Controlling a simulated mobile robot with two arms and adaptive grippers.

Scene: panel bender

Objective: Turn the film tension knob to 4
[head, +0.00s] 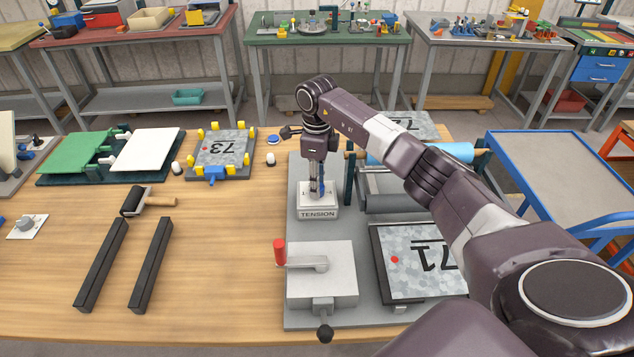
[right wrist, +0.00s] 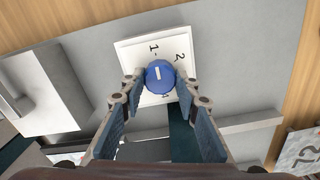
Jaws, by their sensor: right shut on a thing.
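The blue film tension knob (right wrist: 160,77) sits on a white dial plate (right wrist: 128,50), which has the numbers 1, 2 and a partly covered 4. A short white line on the knob points roughly up in the right wrist view, nearest the 1. My right gripper (right wrist: 160,88) is shut on the knob, one finger on each side. In the head view my right gripper (head: 317,188) reaches down from above onto the white block labelled TENSION (head: 318,213), and mostly hides the knob. My left gripper is not in view.
A grey machine base (head: 298,240) carries the tension block, a lever with a red handle (head: 280,251), rollers and a plate marked 71 (head: 415,265). Two black bars (head: 102,262) and a hand roller (head: 133,201) lie on the wooden bench to the left.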

